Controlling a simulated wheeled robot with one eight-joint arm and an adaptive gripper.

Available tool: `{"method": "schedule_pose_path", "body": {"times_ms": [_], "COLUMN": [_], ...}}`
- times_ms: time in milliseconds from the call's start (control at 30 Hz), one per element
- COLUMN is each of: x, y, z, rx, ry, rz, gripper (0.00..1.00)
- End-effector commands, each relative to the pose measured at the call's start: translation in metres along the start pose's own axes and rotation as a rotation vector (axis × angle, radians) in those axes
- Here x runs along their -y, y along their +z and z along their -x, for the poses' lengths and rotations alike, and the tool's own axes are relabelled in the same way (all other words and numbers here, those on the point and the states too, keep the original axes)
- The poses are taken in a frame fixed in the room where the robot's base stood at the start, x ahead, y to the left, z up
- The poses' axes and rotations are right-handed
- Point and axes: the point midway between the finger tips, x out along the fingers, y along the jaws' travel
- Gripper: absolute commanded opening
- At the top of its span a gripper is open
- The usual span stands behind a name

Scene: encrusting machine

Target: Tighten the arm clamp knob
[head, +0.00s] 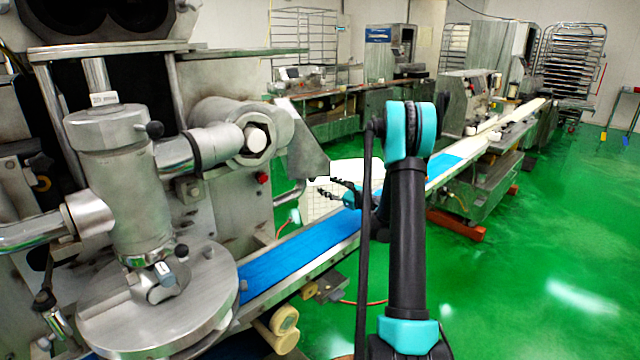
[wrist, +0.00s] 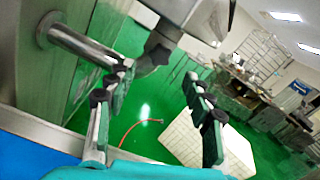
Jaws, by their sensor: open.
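A dark clamp knob (wrist: 152,60) shows in the wrist view near the end of a round metal arm (wrist: 80,42). It lies just beyond my fingertips, roughly between them, with a visible gap on the right-hand side. Contact on the left cannot be told. In the head view the bent metal arm (head: 290,193) comes out of the machine's side, and the knob is too small to make out clearly. My gripper (head: 327,187) is open and points left towards that arm's end, above the blue belt. Its two fingers also show spread and empty in the wrist view (wrist: 158,80).
The blue conveyor belt (head: 300,250) runs below my gripper. A slanted metal plate (head: 306,150) hangs close above it. A white grid crate (head: 322,207) stands behind. The large encrusting machine (head: 125,180) fills the left. Green floor (head: 530,270) is free at right.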

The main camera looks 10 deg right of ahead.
Motion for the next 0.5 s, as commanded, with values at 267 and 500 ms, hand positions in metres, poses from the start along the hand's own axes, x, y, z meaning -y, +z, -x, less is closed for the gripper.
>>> {"method": "schedule_pose_path", "body": {"times_ms": [267,500], "x": [0.0,0.0], "y": [0.0,0.0], "z": [0.025,0.026], "rx": [0.0,0.0], "ry": [-0.001,0.0], "rz": [0.0,0.0], "gripper": [0.52,0.52]}}
